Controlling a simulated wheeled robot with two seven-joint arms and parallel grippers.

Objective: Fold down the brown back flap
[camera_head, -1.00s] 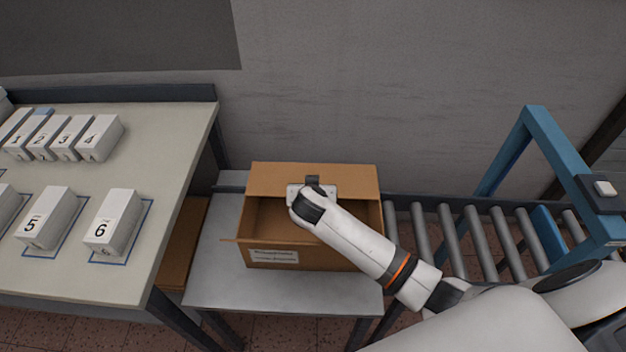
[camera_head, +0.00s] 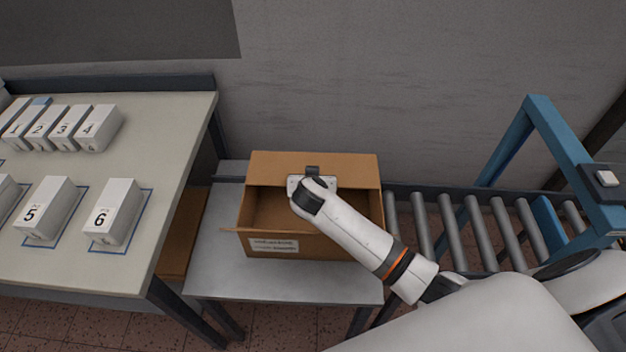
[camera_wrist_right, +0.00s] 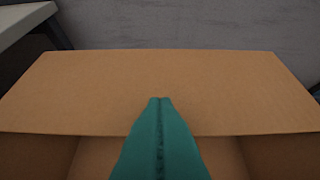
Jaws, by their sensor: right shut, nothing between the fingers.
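The open brown cardboard box (camera_head: 315,246) stands on a small grey table, with a white label on its front. Its brown back flap (camera_head: 350,168) stands up along the far side and also fills the middle of the right wrist view (camera_wrist_right: 90,90). My right gripper (camera_wrist_right: 160,100) shows there as teal fingers, shut and empty, in front of the flap. Whether the tips touch it I cannot tell. In the head view my right wrist covers part of the flap and the box opening, and hides the fingertips. My left gripper is not in view.
A work table (camera_head: 60,262) at left holds several numbered white blocks. A roller conveyor (camera_head: 475,240) with a blue frame (camera_head: 503,150) lies to the right. A grey wall (camera_head: 400,80) stands behind the box. The small table (camera_head: 235,285) is clear in front of the box.

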